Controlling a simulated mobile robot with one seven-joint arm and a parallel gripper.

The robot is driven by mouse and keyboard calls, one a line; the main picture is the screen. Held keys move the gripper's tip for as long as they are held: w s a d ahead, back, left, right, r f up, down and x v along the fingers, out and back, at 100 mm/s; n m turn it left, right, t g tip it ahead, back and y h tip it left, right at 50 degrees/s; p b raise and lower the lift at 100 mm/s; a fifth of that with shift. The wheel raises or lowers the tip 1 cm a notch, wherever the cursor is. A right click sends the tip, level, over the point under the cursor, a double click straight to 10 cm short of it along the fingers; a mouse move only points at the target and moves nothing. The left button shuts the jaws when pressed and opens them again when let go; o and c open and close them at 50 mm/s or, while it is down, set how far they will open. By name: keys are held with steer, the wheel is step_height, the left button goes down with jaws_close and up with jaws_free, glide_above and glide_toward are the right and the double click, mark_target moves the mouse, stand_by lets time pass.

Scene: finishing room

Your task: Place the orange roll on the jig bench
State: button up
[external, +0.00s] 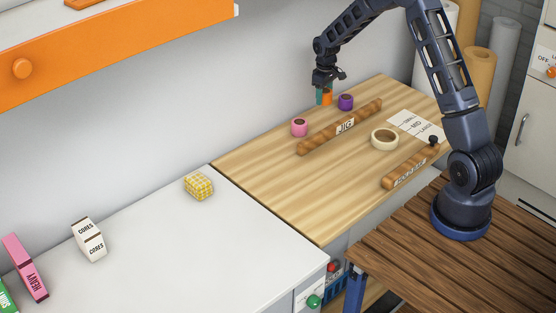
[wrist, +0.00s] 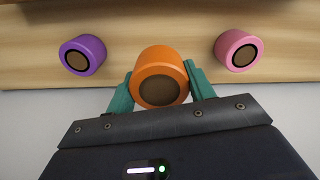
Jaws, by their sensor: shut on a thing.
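The orange roll (external: 327,99) is held between the teal fingers of my gripper (external: 324,96), near the back edge of the wooden bench top (external: 290,195). In the wrist view the orange roll (wrist: 160,77) sits between both fingers (wrist: 159,90), its dark core facing the camera. I cannot tell whether its base touches the wood. A wooden bar marked JIG (external: 322,137) lies across this bench. A purple roll (external: 346,102) and a pink roll (external: 300,127) stand behind the bar, one to each side of the orange roll in the wrist view.
A cream ring (external: 385,139), a printed sheet (external: 414,126) and a second wooden bar (external: 410,167) lie in front of the JIG bar. The white counter (external: 180,255) at left holds a yellow checked block (external: 198,186) and several boxes. Bare wood lies left of the bars.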

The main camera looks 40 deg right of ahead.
mark_target(325, 117)
steer(key=shift+f, duration=3.9)
steer(key=shift+f, duration=0.1)
steer(key=o, duration=1)
